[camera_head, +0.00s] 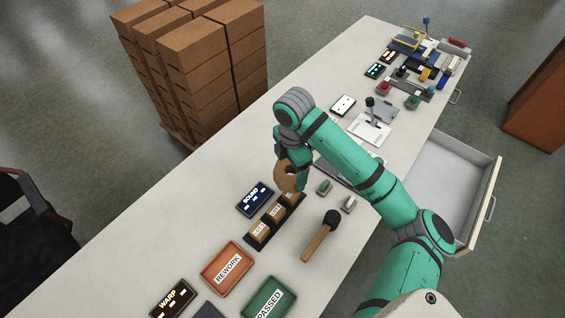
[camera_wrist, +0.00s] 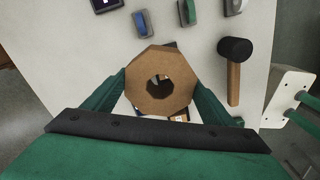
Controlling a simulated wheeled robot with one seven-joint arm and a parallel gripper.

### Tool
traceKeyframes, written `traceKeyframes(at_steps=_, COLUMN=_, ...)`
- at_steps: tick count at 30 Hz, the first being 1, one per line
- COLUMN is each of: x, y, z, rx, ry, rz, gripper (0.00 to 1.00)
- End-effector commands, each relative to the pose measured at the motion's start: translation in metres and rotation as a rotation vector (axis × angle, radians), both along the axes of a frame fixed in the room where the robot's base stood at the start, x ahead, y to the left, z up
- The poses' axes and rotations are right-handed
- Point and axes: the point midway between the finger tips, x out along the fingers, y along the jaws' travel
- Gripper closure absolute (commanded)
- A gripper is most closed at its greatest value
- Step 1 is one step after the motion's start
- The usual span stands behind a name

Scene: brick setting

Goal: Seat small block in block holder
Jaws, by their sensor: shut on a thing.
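My gripper (camera_wrist: 159,88) is shut on a tan, eight-sided wooden block (camera_wrist: 150,101) with a round hole through it. In the head view the block (camera_head: 284,177) hangs above the far end of a dark block holder (camera_head: 253,245), apart from the table. The holder is a narrow dark rack with several small labelled wooden blocks (camera_head: 259,231) standing in it. My gripper and the held block partly cover its far end. In the wrist view, the held block hides most of what lies below it.
A mallet (camera_head: 319,236) lies right of the holder. A dark "BOUND" display (camera_head: 254,199) stands left. An orange "REWORK" tray (camera_head: 228,267) and green "PASSED" tray (camera_head: 268,299) are nearer. Two small clamp-like tools (camera_head: 324,187) lie beyond the mallet. An open drawer (camera_head: 452,185) juts out at right.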

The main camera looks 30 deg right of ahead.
Motion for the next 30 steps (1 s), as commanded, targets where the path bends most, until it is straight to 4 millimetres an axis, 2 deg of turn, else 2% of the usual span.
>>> traceKeyframes(at_steps=3, x=-0.020, y=0.002, z=0.009, rx=0.000, ry=-0.002, rz=-0.001, gripper=0.61)
traceKeyframes(at_steps=7, x=-0.033, y=0.003, z=0.015, rx=-0.001, ry=-0.002, rz=0.000, gripper=0.61)
traceKeyframes(at_steps=12, x=-0.042, y=0.004, z=0.019, rx=-0.001, ry=0.000, rz=0.000, gripper=0.61)
traceKeyframes(at_steps=18, x=-0.042, y=0.005, z=0.019, rx=0.000, ry=0.000, rz=-0.002, gripper=0.61)
traceKeyframes(at_steps=23, x=-0.028, y=0.014, z=0.016, rx=0.001, ry=0.000, rz=-0.048, gripper=0.61)
traceKeyframes(at_steps=26, x=-0.009, y=0.028, z=0.012, rx=0.001, ry=0.000, rz=-0.124, gripper=0.61)
traceKeyframes(at_steps=30, x=0.025, y=0.057, z=0.002, rx=0.002, ry=0.002, rz=-0.276, gripper=0.61)
